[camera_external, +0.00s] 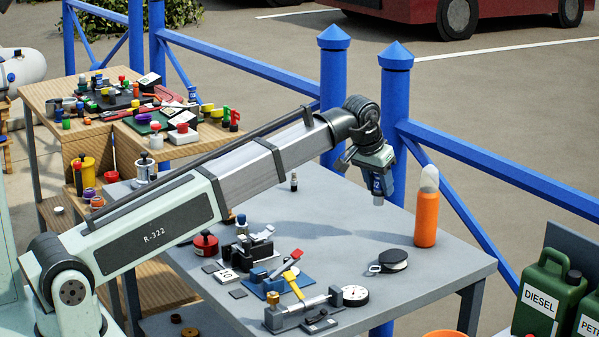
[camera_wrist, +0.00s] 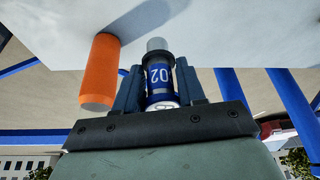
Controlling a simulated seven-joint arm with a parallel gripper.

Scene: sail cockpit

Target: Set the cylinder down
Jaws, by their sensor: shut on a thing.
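My gripper (camera_wrist: 158,88) is shut on a blue cylinder (camera_wrist: 159,76) marked "02" with a grey end. In the wrist view the fingers press on it from both sides. In the external view the cylinder (camera_external: 378,186) hangs below my gripper (camera_external: 376,172), its grey end pointing down, over the right back part of the grey table (camera_external: 340,290). The cylinder appears to be above the tabletop; the exact gap is hard to tell.
An orange bottle (camera_external: 427,215) with a pale cap stands right of the cylinder, near the table edge. Tools and a dial gauge (camera_external: 355,295) crowd the front left. Blue railing posts (camera_external: 396,120) stand behind.

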